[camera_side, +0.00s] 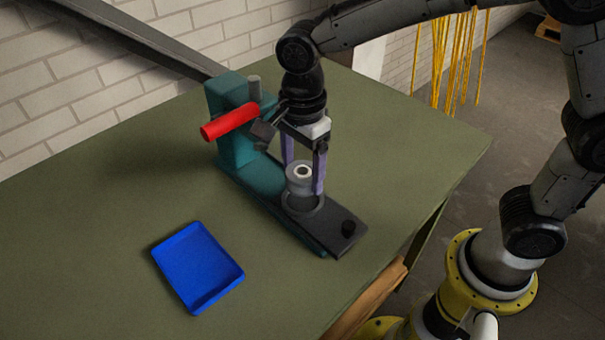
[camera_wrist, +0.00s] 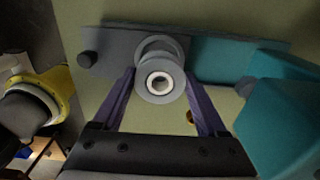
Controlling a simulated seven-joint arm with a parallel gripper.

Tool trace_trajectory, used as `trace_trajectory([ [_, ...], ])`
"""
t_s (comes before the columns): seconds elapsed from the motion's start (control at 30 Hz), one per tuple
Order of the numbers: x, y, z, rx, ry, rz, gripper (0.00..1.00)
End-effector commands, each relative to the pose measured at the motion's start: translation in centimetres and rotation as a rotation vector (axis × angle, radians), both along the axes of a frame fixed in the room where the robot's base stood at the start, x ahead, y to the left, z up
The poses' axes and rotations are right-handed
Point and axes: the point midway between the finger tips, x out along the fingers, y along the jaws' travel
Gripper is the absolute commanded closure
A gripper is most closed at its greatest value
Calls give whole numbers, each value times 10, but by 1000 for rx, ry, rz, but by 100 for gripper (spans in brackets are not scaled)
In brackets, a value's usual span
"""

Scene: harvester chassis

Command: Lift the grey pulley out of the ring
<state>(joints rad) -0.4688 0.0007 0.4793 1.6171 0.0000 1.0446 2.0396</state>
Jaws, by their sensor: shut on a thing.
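The grey pulley (camera_side: 298,187) has a pale hub with a round bore and stands upright between the purple fingers of my gripper (camera_side: 303,178). The gripper is shut on it, with one finger on each side. The pulley also shows between the fingertips in the wrist view (camera_wrist: 160,99). The grey ring (camera_side: 304,211) is on the dark end of the fixture base, directly below the pulley. In the wrist view the ring (camera_wrist: 153,42) shows partly behind the pulley. The pulley's lower end overlaps the ring in the side view, so I cannot tell whether it is clear of it.
A teal fixture column (camera_side: 234,150) with a red handle (camera_side: 229,121) stands close to the left of my gripper. A dark knob (camera_side: 348,228) is at the base's near end. An empty-looking blue tray (camera_side: 197,268) lies front left on the green table (camera_side: 100,235), with free room around it.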

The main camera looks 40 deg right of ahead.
Motion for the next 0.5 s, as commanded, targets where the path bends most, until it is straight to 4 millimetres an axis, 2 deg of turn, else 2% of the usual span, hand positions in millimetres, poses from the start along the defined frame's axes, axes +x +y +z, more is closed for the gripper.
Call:
trace_trajectory([
  [0.5, 0, 0, 25, 1, -1, 0, 74],
])
